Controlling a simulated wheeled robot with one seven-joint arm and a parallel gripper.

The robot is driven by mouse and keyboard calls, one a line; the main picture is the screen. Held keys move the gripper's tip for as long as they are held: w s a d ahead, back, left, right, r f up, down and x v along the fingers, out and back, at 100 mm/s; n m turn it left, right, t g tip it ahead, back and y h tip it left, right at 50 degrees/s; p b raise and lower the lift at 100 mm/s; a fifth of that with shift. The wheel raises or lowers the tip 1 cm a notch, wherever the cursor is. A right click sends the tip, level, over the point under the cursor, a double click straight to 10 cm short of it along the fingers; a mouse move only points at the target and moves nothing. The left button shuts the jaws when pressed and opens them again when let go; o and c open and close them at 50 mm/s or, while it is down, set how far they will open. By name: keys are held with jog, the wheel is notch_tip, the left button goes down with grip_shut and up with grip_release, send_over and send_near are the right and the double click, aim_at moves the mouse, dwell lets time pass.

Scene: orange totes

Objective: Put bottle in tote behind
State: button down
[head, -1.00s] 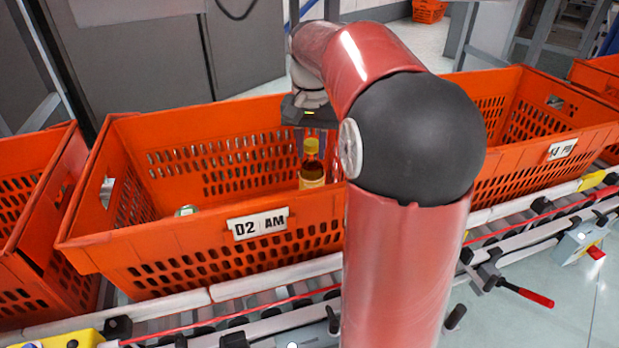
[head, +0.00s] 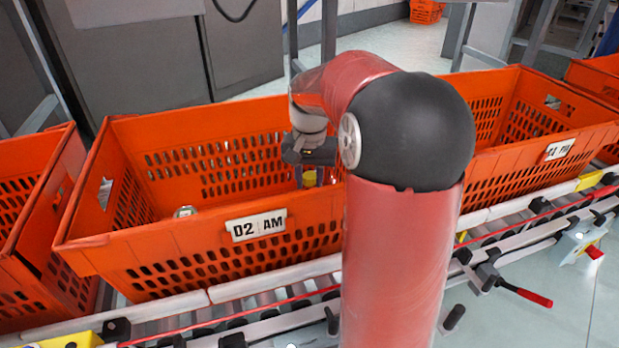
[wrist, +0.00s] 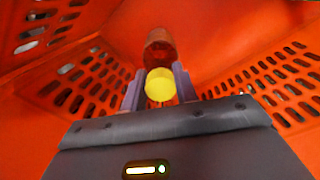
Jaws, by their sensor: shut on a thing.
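The tote's front wall hides the lower part of the bottle in the head view.
A round-topped item (head: 185,212) lies in the tote's front left. Another orange tote (head: 540,110) stands to the right and one (head: 30,200) to the left. The totes stand on a roller conveyor (head: 230,310). The tote walls are close around my gripper.

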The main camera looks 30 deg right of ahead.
jog(key=shift+f, duration=0.5)
jog(key=c, duration=1.1)
grip_release()
notch_tip(320, 180, up, 12)
jog(key=shift+f, duration=0.15)
jog(key=shift+r, duration=0.75)
jog(key=shift+s+a, duration=0.1)
